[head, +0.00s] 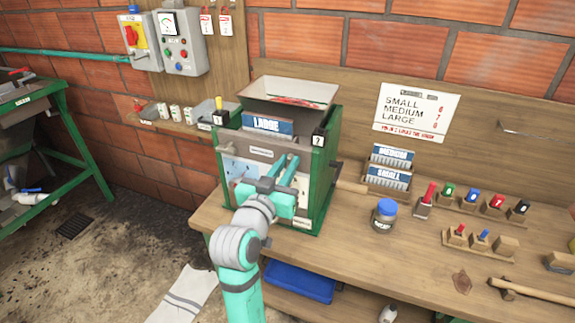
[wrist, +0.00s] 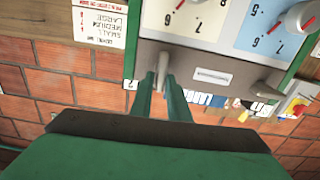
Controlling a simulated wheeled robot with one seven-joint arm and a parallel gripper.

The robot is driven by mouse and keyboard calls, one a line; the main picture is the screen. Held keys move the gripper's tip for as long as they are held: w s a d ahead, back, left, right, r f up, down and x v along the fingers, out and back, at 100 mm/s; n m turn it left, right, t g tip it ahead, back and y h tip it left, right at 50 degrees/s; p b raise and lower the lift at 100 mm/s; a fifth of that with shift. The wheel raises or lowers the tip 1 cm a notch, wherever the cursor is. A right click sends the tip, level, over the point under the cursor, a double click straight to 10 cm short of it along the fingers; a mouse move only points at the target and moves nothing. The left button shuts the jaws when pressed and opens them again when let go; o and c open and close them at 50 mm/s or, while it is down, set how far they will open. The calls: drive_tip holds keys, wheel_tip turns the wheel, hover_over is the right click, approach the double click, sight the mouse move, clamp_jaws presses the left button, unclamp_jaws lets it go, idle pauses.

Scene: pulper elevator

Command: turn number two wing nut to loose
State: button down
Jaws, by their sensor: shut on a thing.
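The pulper is a green-sided machine (head: 327,185) with a metal hopper on top. My gripper (head: 287,158) reaches its upper front from below in the head view. In the wrist view, which shows the machine upside down, my gripper (wrist: 162,82) is shut on a grey wing nut (wrist: 163,66) standing upright in that picture, between the two teal fingers. A second grey wing nut (wrist: 264,89) sits to the right there, tilted and apart from my gripper. No number is readable on either nut. My arm hides the gripped nut in the head view.
A LARGE plate (head: 267,124) stands at the hopper front. The bench right of the machine holds a blue-lidded jar (head: 385,214) and plates labelled MEDIUM (head: 392,156) and SMALL (head: 387,178).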

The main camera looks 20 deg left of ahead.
drive_tip(key=shift+a+f+n, duration=0.25)
drive_tip(key=shift+n, duration=2.6)
drive_tip(key=shift+a+f+n, duration=0.25)
drive_tip(key=shift+f+n, duration=0.05)
drive_tip(key=shift+n, duration=2.6)
drive_tip(key=shift+a+f+n, duration=0.25)
drive_tip(key=shift+n, duration=2.6)
drive_tip(key=c, duration=1.7)
unclamp_jaws()
drive_tip(key=shift+s, duration=0.1)
drive_tip(key=s, duration=1)
drive_tip(key=shift+s+a, duration=0.2)
drive_tip(key=shift+s, duration=0.15)
